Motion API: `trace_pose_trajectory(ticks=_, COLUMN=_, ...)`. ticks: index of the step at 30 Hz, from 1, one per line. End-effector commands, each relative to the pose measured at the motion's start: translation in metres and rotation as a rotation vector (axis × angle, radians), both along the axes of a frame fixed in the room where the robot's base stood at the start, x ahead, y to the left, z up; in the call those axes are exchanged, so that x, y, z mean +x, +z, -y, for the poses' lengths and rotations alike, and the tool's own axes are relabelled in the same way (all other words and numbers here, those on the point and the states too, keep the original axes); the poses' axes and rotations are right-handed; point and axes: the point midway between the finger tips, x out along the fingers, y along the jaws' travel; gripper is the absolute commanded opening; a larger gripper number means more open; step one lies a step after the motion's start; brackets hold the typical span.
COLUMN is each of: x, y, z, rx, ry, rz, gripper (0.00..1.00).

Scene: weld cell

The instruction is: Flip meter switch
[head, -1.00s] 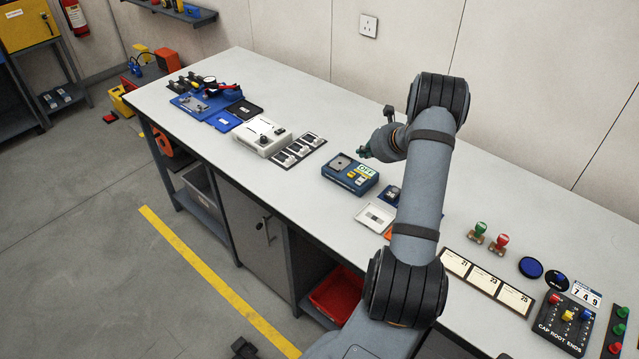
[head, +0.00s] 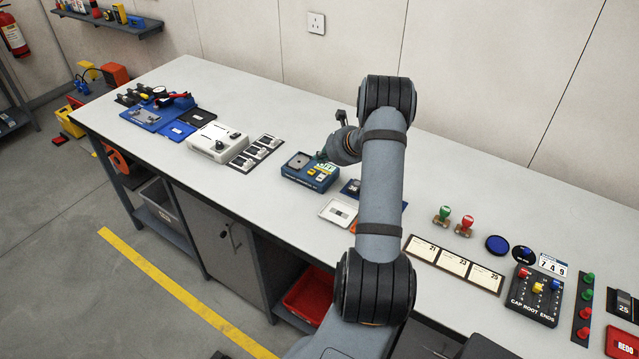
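A blue box (head: 296,175) with a dark grey square panel, a pale label and small light and yellow parts sits mid-table; it looks like the meter, but its switch is too small to make out. The label is partly covered and I cannot read it now. My gripper (head: 322,156) is small and dark at the end of my arm, pointing left and down at the box's far right edge. It overlaps the box in the head view; I cannot tell whether it touches. Its fingers are too small to show whether they are open.
A white box with knobs (head: 217,139) and a dark strip of switches (head: 255,153) lie left of the blue box. A white panel (head: 339,212) lies in front, close to my arm. Number cards (head: 453,260) and a dark button panel (head: 535,296) are at right. The back of the table (head: 270,105) is clear.

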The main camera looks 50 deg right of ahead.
Motion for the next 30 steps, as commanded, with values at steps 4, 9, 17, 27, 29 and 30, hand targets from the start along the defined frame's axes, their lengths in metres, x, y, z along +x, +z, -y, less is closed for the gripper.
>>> trace_pose_trajectory(ticks=4, x=0.000, y=-0.028, z=0.001, rx=-0.001, ry=-0.001, rz=0.000, gripper=0.00)
trace_pose_trajectory(ticks=9, x=0.000, y=-0.046, z=0.000, rx=-0.001, ry=-0.001, rz=0.000, gripper=0.00)
trace_pose_trajectory(ticks=17, x=0.000, y=-0.051, z=0.000, rx=-0.001, ry=0.000, rz=0.000, gripper=0.00)
trace_pose_trajectory(ticks=27, x=0.000, y=-0.050, z=0.000, rx=-0.001, ry=0.000, rz=0.000, gripper=0.00)
trace_pose_trajectory(ticks=29, x=0.000, y=-0.050, z=0.000, rx=-0.001, ry=0.000, rz=0.000, gripper=0.00)
trace_pose_trajectory(ticks=30, x=0.000, y=-0.050, z=0.000, rx=-0.001, ry=0.000, rz=0.000, gripper=0.00)
